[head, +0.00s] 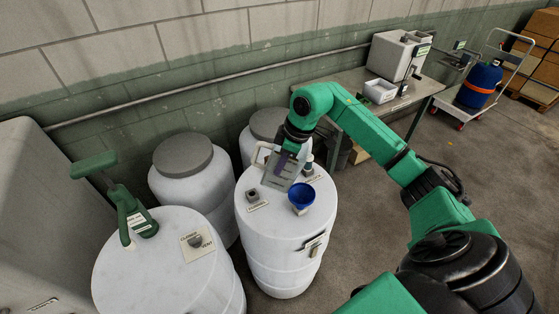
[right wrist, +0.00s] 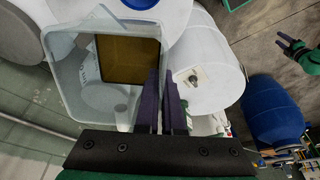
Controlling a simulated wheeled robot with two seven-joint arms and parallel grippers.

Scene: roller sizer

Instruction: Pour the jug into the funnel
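My right gripper (right wrist: 163,105) is shut on the jug (right wrist: 62,75), its two dark fingers close together at the jug's side. The jug is clear and open-topped, with brown liquid (right wrist: 130,60) inside. In the head view the jug (head: 277,172) hangs above the middle white drum, just behind and left of the blue funnel (head: 301,196), apart from it. The jug's exact tilt is hard to tell. The funnel stands upright in the drum top and is partly seen in the right wrist view (right wrist: 139,4). My left gripper (right wrist: 288,44) appears only in the right wrist view, small, fingers spread and empty.
The middle drum (head: 285,255) has a small dark fitting (head: 253,195) left of the funnel. A drum with a green hand pump (head: 135,215) stands at left. Grey-lidded drums (head: 183,155) stand behind. A bench (head: 350,90) lies behind my right arm. Floor is open at right.

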